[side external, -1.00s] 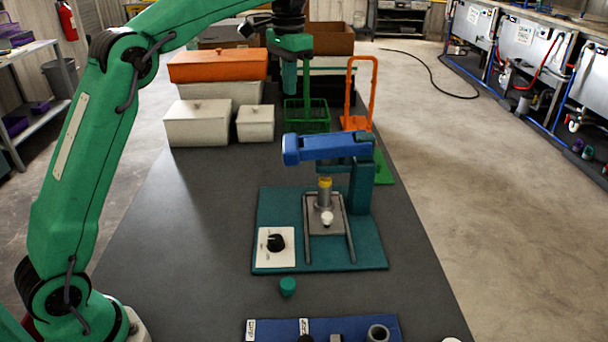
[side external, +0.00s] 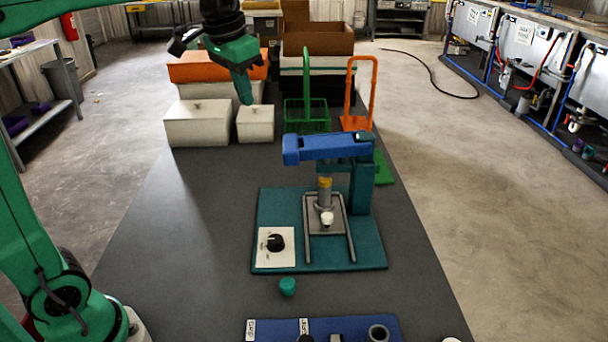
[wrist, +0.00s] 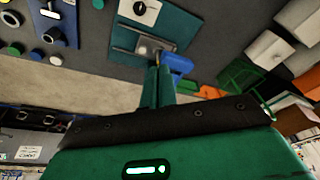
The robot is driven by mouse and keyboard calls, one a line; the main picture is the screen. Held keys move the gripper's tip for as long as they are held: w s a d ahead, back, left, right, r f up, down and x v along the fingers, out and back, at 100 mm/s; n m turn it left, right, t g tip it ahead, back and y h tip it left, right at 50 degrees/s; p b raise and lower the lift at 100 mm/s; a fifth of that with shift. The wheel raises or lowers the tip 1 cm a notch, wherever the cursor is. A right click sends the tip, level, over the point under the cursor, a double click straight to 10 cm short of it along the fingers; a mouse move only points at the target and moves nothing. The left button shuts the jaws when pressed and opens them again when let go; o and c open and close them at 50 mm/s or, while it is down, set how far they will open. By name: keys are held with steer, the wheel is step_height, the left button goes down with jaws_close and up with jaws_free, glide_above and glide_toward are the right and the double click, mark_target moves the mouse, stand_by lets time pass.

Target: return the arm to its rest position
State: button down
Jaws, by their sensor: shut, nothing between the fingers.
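My gripper (side external: 246,92) is high above the back left of the dark bench, in front of the orange-lidded box in the side view. Its green fingers are together and hold nothing. Its tip shows just above the small white lidded box in the picture. In the wrist view the closed fingers (wrist: 158,85) appear in the middle, over the view of the blue-armed press. My upper arm links run out of the side view at the left.
A blue-armed press (side external: 330,148) stands on a teal base with a dial plate (side external: 276,262). White boxes (side external: 197,124), a green basket (side external: 306,115) and an orange upright frame (side external: 357,122) stand behind. The bench's left part is clear.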

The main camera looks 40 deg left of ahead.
steer(key=s+f+t, duration=0.1)
steer(key=s+f, duration=0.4)
steer(key=s, duration=0.3)
steer(key=s+d+f+n+t, duration=0.1)
steer(key=s+f+t, duration=0.1)
steer(key=s+f, duration=0.4)
steer(key=s, duration=0.3)
steer(key=shift+s+d+f+n, duration=0.15)
steer(key=shift+s+f+n, duration=0.05)
steer(key=shift+s+n, duration=0.1)
stand_by(0.5)
